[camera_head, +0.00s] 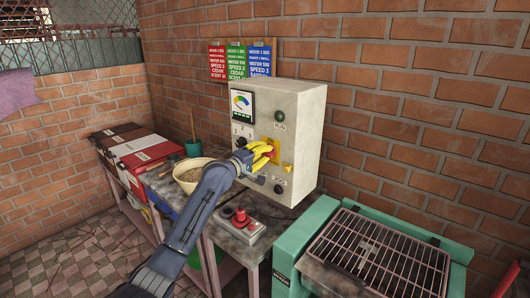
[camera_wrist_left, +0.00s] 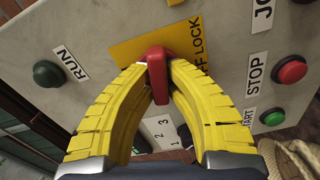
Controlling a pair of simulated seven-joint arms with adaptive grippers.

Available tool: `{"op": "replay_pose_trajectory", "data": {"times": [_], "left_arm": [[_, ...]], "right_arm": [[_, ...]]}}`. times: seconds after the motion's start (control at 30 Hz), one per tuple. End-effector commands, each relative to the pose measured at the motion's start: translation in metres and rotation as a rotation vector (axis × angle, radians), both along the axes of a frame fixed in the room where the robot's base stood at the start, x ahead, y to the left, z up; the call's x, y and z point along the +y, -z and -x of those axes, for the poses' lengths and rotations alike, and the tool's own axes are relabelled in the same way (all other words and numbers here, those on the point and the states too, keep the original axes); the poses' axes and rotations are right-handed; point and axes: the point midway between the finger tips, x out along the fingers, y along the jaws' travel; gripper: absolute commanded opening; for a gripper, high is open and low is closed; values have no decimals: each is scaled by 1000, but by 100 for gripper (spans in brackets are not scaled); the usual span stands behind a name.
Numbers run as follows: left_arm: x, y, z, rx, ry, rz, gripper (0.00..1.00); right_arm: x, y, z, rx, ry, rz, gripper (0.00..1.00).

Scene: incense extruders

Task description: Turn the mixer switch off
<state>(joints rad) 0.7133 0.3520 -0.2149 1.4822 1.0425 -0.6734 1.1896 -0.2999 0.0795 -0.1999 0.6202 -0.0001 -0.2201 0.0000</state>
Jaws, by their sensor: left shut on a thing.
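The mixer's grey control box (camera_head: 305,110) stands against the brick wall in the head view. Its red switch handle (camera_wrist_left: 158,72) sits on a yellow plate (camera_wrist_left: 135,45) in the left wrist view, with the partly covered words "OFF LOCK" beside it. My left gripper (camera_head: 266,152) has its yellow fingers on the front of the box. In the wrist view its fingertips (camera_wrist_left: 160,78) close on the red handle from both sides. The fingers cover part of the plate, so I cannot read the switch position fully. My right gripper is not in view.
A green RUN lamp (camera_wrist_left: 47,74) and a red STOP button (camera_wrist_left: 291,70) flank the switch. A bowl (camera_head: 190,178) stands left of the box. A red-knobbed control (camera_head: 240,216) lies below my arm. A wire rack (camera_head: 385,255) on a green frame is at right.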

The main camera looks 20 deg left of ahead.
Motion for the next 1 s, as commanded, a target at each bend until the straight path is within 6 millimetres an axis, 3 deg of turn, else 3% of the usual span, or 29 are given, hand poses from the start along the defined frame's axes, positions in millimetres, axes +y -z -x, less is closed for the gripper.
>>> {"op": "replay_pose_trajectory", "data": {"times": [0.4,1.0], "left_arm": [[0,1,0,80,1,186,0],[0,1,0,95,0,222,0]], "right_arm": [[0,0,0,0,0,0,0],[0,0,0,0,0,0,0]]}}
